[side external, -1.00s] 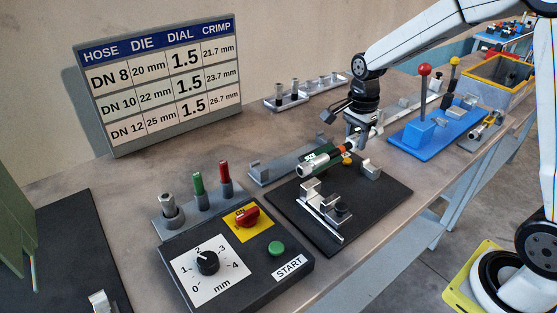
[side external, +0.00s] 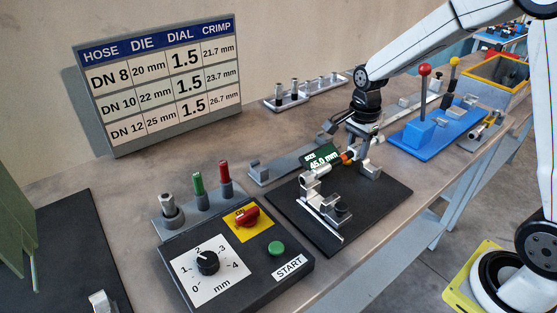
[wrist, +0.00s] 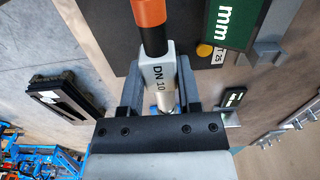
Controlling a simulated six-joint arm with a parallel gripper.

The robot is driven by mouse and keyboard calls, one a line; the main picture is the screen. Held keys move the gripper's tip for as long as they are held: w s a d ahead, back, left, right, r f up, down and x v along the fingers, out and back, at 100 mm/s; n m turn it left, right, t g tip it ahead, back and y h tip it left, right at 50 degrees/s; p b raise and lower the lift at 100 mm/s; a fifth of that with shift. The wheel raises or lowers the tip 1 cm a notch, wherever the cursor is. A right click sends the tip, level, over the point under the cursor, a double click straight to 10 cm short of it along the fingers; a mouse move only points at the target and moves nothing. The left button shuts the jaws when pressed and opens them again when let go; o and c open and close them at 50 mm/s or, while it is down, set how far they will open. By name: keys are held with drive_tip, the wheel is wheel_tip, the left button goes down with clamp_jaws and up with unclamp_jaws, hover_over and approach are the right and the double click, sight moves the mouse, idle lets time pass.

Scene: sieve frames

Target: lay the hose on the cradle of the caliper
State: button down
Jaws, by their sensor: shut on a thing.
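The hose (side external: 346,157) has a black body, an orange band and metal end fittings. In the wrist view the hose (wrist: 149,15) runs from the top edge down to a grey part marked DN 10. My gripper (side external: 364,142) is shut on its far end; the gripper fingers (wrist: 160,100) show on both sides of the fitting. The caliper (side external: 322,213) stands on a black mat, with grey jaws and a green display (side external: 322,157) reading 45.0 mm. The hose's near end is over the caliper's blocks; I cannot tell whether it touches the cradle.
A control box (side external: 236,262) with a dial, red knob and START button stands in front left. A blue lever stand (side external: 420,134) is to the right. Coloured pins (side external: 197,191) stand behind the box. The mat's right part (side external: 390,205) is clear.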

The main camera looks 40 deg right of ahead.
drive_tip(key=shift+f, duration=3.5)
drive_tip(key=shift+f, duration=0.6)
drive_tip(key=shift+c, duration=1.1)
unclamp_jaws()
drive_tip(key=shift+r, duration=3.9)
